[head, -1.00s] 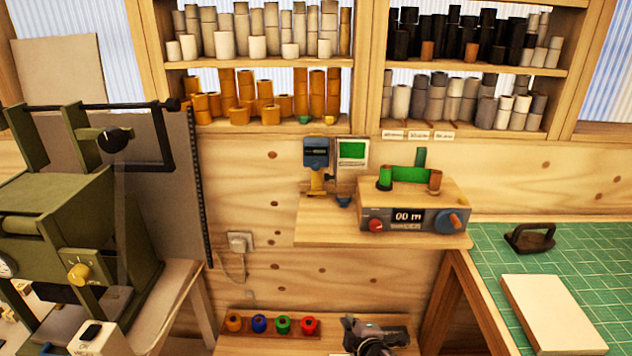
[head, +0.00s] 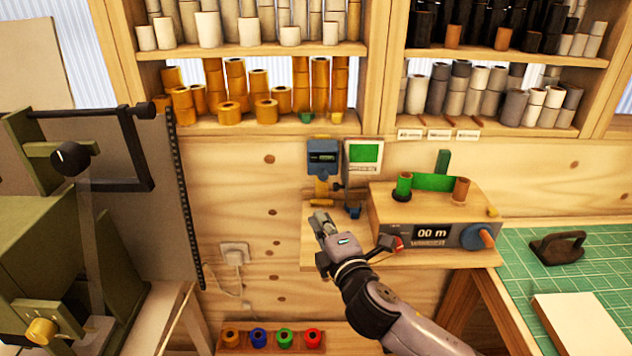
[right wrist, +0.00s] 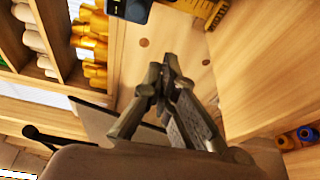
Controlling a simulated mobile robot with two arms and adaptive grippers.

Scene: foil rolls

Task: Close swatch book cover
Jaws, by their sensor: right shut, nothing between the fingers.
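A pale slab (head: 585,325) lies on the green cutting mat at the lower right of the head view, partly cut off by the frame. It may be the swatch book, but I cannot tell, and I see no raised cover on it. My right gripper (head: 321,221) is in front of the small wooden shelf, left of the winder box. It is shut and empty. In the right wrist view its fingers (right wrist: 168,70) meet near the middle, with bare wood wall beyond. My left gripper is not in view.
The winder box (head: 432,235) stands on the shelf (head: 318,250), beside a blue device (head: 323,155) and a green-screened panel (head: 364,153). A black-handled weight (head: 557,247) is on the mat (head: 520,270). An olive machine (head: 40,250) fills the left.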

